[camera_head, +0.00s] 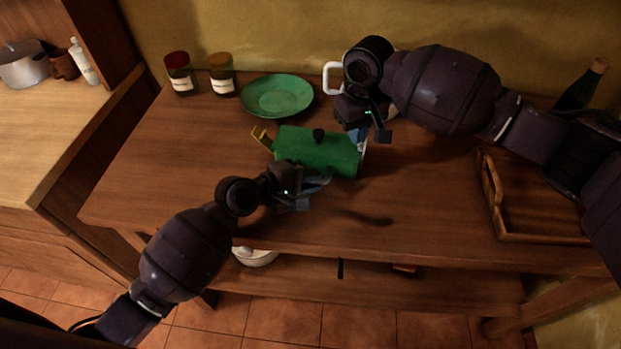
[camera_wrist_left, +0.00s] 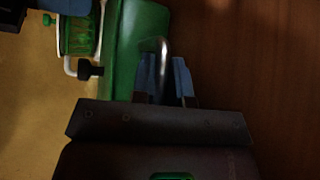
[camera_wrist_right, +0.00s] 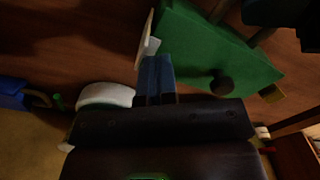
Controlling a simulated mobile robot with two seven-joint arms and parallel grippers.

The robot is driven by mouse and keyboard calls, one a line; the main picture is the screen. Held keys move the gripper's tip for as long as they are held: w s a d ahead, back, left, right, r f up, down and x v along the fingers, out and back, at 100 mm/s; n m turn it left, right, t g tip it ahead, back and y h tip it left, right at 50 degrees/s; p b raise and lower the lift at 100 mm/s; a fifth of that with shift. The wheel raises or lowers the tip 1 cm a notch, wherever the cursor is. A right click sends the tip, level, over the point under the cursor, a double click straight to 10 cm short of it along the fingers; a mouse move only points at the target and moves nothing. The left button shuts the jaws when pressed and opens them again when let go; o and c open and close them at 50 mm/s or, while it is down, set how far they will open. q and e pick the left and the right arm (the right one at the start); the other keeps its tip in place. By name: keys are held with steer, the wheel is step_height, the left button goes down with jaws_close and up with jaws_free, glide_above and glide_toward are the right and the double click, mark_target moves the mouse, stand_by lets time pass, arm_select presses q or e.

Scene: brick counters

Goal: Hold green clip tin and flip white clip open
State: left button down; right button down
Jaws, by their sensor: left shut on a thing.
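The green clip tin (camera_head: 318,152) lies on the wooden counter, with a black knob on top and a yellow clip (camera_head: 262,138) at its left end. My left gripper (camera_head: 318,182) is at the tin's near side. In the left wrist view its blue fingers (camera_wrist_left: 163,78) are shut around a curved metal handle beside the green body (camera_wrist_left: 130,45). My right gripper (camera_head: 357,138) is at the tin's right end. In the right wrist view its blue fingers (camera_wrist_right: 157,78) are together, just below a small white clip (camera_wrist_right: 151,46). I cannot tell if they touch it.
A green plate (camera_head: 277,96) and two jars (camera_head: 180,74) stand behind the tin. A white mug (camera_head: 331,76) is partly hidden by my right arm. A wooden tray (camera_head: 535,215) lies at right, with a dark bottle (camera_head: 581,87) behind it. The counter's front left is clear.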

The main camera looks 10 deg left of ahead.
steer(key=shift+s+d, duration=0.1)
steer(key=shift+d, duration=1.3)
steer(key=shift+d+f, duration=0.1)
steer(key=shift+s+d+f, duration=0.15)
steer(key=shift+d+f, duration=0.3)
steer(key=shift+d, duration=0.25)
steer(key=shift+r, duration=0.1)
step_height(320, 180, up, 8)
steer(key=shift+a, duration=0.3)
arm_select(q)
steer(key=c, duration=1.1)
jaws_free()
steer(key=shift+o, duration=0.2)
